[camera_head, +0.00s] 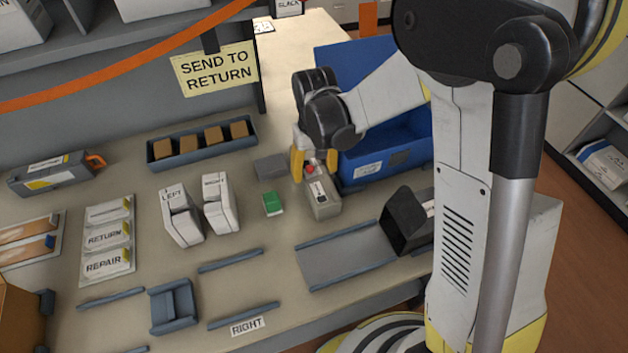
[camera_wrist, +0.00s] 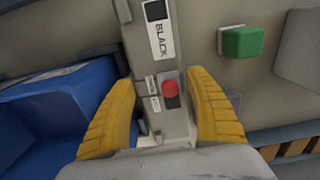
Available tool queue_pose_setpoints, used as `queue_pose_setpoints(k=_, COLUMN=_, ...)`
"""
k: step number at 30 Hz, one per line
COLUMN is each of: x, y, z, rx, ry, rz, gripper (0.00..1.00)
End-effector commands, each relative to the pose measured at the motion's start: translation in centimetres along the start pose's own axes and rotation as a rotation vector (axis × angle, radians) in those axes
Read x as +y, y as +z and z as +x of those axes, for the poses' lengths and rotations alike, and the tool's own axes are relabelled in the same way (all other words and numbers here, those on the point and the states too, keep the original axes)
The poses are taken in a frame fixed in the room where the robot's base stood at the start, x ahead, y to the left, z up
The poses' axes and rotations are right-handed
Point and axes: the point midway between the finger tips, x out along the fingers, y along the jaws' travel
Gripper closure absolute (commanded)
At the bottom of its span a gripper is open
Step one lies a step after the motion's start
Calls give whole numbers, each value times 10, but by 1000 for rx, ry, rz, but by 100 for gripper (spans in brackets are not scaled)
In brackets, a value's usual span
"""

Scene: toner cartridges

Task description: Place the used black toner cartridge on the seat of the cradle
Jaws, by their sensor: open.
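A grey toner cartridge (camera_head: 321,204) with a label and a red spot lies on the table right of centre. In the wrist view the cartridge (camera_wrist: 166,85) has a label reading BLACK. My gripper (camera_head: 314,166) is open at the cartridge's far end. In the wrist view its yellow fingers (camera_wrist: 161,76) stand on either side of the cartridge; whether they touch it I cannot tell. A blue-grey cradle-like seat (camera_head: 172,308) stands at the front left of the table, between low rails and left of the RIGHT label. It looks empty.
A green block (camera_head: 272,203) sits just left of the cartridge. A blue bin (camera_head: 385,160) stands close on its right. Two white upright boxes (camera_head: 200,212) stand between the cartridge and the left side. A dark open box (camera_head: 408,218) sits by a flat railed plate (camera_head: 335,262).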

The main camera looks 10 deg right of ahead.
Motion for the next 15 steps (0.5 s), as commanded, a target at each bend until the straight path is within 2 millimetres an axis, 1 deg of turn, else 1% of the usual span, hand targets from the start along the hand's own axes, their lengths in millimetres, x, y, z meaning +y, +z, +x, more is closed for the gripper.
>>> queue_pose_setpoints(k=1, x=0, y=-1, z=13, rx=0, ry=0, rz=0, gripper=36)
queue_pose_setpoints(k=3, x=0, y=-2, z=25, rx=0, ry=0, rz=0, gripper=36)
queue_pose_setpoints(k=5, x=0, y=-2, z=32, rx=0, ry=0, rz=0, gripper=36)
queue_pose_setpoints(k=7, x=0, y=-2, z=35, rx=0, ry=0, rz=0, gripper=36)
queue_pose_setpoints(k=12, x=0, y=-2, z=34, rx=0, ry=0, rz=-1, gripper=36)
queue_pose_setpoints(k=13, x=0, y=-2, z=33, rx=0, ry=0, rz=-1, gripper=41)
queue_pose_setpoints(k=14, x=0, y=-2, z=33, rx=0, ry=0, rz=-1, gripper=50)
queue_pose_setpoints(k=15, x=0, y=-2, z=33, rx=0, ry=0, rz=-1, gripper=62)
